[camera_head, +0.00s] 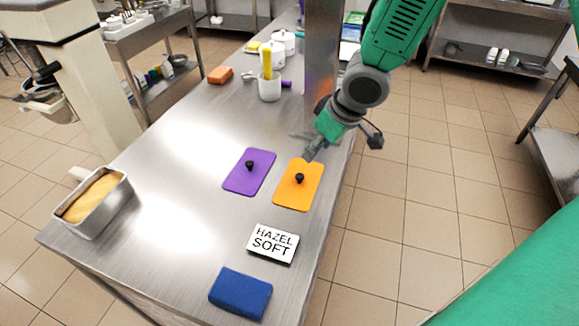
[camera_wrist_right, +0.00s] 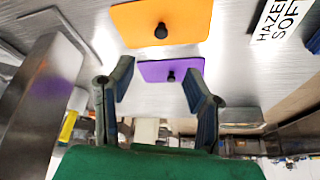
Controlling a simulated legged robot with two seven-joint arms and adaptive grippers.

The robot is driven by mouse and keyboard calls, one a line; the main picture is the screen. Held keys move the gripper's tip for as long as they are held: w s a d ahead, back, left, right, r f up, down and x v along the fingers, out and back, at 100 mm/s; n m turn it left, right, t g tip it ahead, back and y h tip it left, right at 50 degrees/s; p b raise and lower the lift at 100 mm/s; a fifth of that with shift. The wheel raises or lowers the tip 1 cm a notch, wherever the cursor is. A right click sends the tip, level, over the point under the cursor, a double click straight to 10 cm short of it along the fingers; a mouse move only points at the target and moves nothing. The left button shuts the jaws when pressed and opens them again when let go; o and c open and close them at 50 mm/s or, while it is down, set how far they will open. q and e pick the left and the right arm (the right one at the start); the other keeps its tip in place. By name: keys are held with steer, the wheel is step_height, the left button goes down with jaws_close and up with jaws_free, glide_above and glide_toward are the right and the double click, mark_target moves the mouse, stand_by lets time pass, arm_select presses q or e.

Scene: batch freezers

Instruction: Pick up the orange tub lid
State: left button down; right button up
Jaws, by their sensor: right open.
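The orange tub lid (camera_head: 298,190) lies flat on the steel table near its right edge, with a black knob (camera_head: 299,178) in its middle. It also shows in the right wrist view (camera_wrist_right: 180,20), with its knob beyond my fingertips. A purple lid (camera_head: 249,172) with a black knob lies just left of it. My right gripper (camera_head: 310,152) is at the far edge of the orange lid, above the table. In the wrist view its two fingers (camera_wrist_right: 158,78) are spread apart with nothing between them. My left gripper is not in view.
A white "HAZEL SOFT" card (camera_head: 272,243) and a blue sponge (camera_head: 240,293) lie nearer on the table. A metal pan (camera_head: 95,205) stands at the left edge. A white cup (camera_head: 269,88) and a steel post (camera_head: 322,60) stand farther back.

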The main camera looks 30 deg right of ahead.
glide_toward(302, 175)
steer(key=shift+w+a+f+b, duration=0.2)
steer(key=shift+a+f, duration=0.25)
steer(key=shift+a, duration=0.1)
steer(key=shift+w+a+f+b, duration=0.15)
steer(key=shift+w+a+f, duration=0.05)
steer(key=shift+a+f, duration=0.35)
steer(key=shift+w+d+f, duration=0.1)
steer(key=shift+w+f, duration=0.2)
steer(key=shift+f, duration=0.25)
steer(key=shift+w+d+f, duration=0.1)
steer(key=shift+w+f, duration=0.2)
steer(key=shift+f, duration=0.3)
steer(key=shift+w+d+f, duration=0.25)
steer(key=shift+d+f, duration=0.15)
steer(key=shift+f, duration=0.1)
steer(key=x, duration=0.4)
steer(key=shift+s+a+f, duration=0.1)
steer(key=shift+a, duration=0.05)
steer(key=shift+a+f, duration=0.15)
steer(key=shift+a, duration=0.15)
steer(key=shift+d, duration=0.3)
steer(key=c, duration=1)
steer(key=shift+d, duration=0.25)
jaws_close()
